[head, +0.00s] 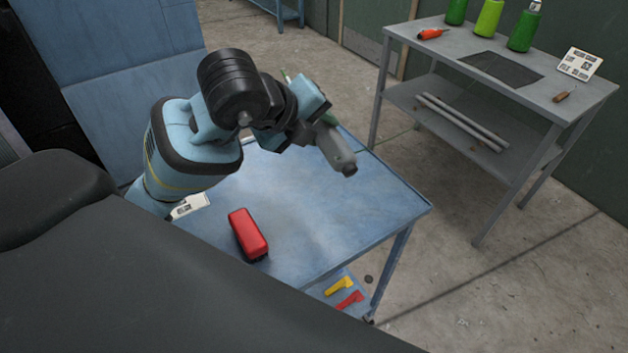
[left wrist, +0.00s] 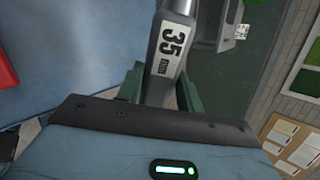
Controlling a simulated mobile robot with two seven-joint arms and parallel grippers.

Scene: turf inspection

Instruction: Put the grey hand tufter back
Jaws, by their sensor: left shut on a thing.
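The grey hand tufter (head: 337,150) is in my left gripper (head: 322,120), above the blue table and clear of its top. In the left wrist view the tufter (left wrist: 168,48) shows a "35" label and runs between the two green fingers (left wrist: 160,90), which are shut on it. Its far end is out of that view. My right gripper is not in view.
The blue table (head: 330,215) carries a red block-like tool (head: 247,232). Yellow (head: 338,286) and red (head: 350,300) tools lie on its lower shelf. Across open floor, a grey bench (head: 450,50) holds a dark mat (head: 502,68), green cones (head: 523,30) and an orange-red tool (head: 432,34).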

